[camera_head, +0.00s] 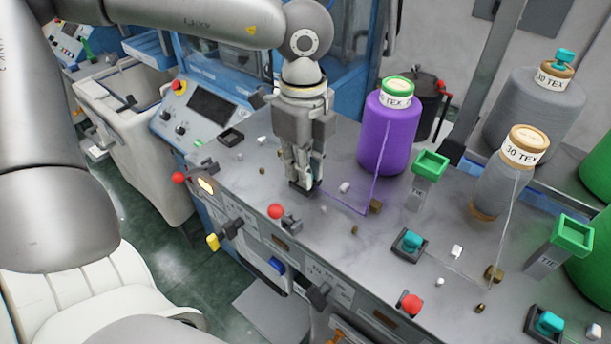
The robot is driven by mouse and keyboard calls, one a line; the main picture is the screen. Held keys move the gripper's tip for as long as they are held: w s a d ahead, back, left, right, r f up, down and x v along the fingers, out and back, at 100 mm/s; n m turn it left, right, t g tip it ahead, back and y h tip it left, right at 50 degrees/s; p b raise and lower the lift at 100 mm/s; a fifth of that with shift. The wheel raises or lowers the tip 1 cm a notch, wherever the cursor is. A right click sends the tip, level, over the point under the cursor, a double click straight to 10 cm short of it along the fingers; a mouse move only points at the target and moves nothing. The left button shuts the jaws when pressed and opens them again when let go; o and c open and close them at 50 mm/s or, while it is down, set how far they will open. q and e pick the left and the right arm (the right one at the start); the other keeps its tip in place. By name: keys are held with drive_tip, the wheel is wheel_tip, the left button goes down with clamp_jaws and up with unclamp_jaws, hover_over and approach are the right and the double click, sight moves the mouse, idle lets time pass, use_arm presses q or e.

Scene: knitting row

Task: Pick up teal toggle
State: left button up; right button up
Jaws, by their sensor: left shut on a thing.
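My left gripper (304,182) points straight down at the metal table, beside the purple yarn cone. It is shut on a small toggle, which its fingers almost wholly hide. A dark square base shows just under the fingertips. Another teal toggle (411,240) stands on a dark square base near the middle right of the table. A further teal toggle (548,322) stands on a similar base at the lower right. My right gripper is not in view.
A purple yarn cone (388,140) stands just right of my left gripper. A grey cone (501,185) and green-topped posts (430,166) stand farther right. Red-knobbed levers (276,211) line the front edge. Small loose bits lie on the grey tabletop (352,260).

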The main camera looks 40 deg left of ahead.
use_arm(q)
drive_tip(key=shift+r, duration=0.1)
drive_tip(key=shift+r, duration=0.15)
wheel_tip(320, 180, up, 10)
drive_tip(key=b, duration=0.3)
drive_tip(key=shift+f, duration=0.2)
